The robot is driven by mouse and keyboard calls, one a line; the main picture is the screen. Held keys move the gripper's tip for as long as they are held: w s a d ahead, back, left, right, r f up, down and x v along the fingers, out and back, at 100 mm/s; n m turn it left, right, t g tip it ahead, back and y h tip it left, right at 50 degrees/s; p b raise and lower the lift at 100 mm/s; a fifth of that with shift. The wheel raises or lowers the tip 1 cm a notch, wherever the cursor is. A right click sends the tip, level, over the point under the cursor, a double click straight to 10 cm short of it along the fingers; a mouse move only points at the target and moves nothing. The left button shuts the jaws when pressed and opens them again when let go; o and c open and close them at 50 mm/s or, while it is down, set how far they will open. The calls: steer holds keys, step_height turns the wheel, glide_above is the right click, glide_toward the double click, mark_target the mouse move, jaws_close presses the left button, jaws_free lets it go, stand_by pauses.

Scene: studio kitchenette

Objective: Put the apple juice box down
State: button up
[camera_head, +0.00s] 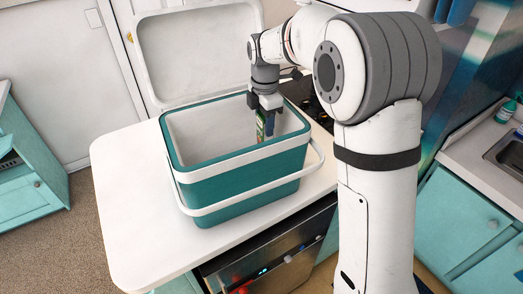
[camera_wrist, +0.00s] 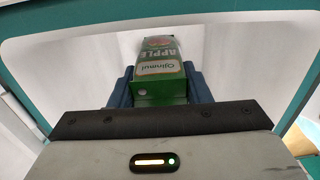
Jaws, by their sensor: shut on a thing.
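My gripper (camera_head: 266,104) is shut on the apple juice box (camera_head: 261,127), a small green carton. In the wrist view the juice box (camera_wrist: 161,72) shows a white label and the word APPLE, between the two dark blue fingers. In the head view the gripper points down into the open teal and white cooler box (camera_head: 240,178), near its right side. The carton hangs inside the opening, against the white inner wall. I cannot tell whether its bottom touches the cooler floor.
The cooler stands on a white counter (camera_head: 127,205), its lid (camera_head: 198,55) raised at the back and its handle lowered in front. The counter's left part is clear. A dark hob lies behind the cooler at right. A sink (camera_head: 508,155) and green bottle (camera_head: 506,110) are far right.

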mark_target(264, 138)
step_height(264, 138, down, 6)
steer(key=shift+r+p, duration=0.1)
steer(key=shift+p, duration=0.4)
steer(key=shift+f+b, duration=0.55)
steer(key=shift+f, duration=0.15)
steer(key=o, duration=1.1)
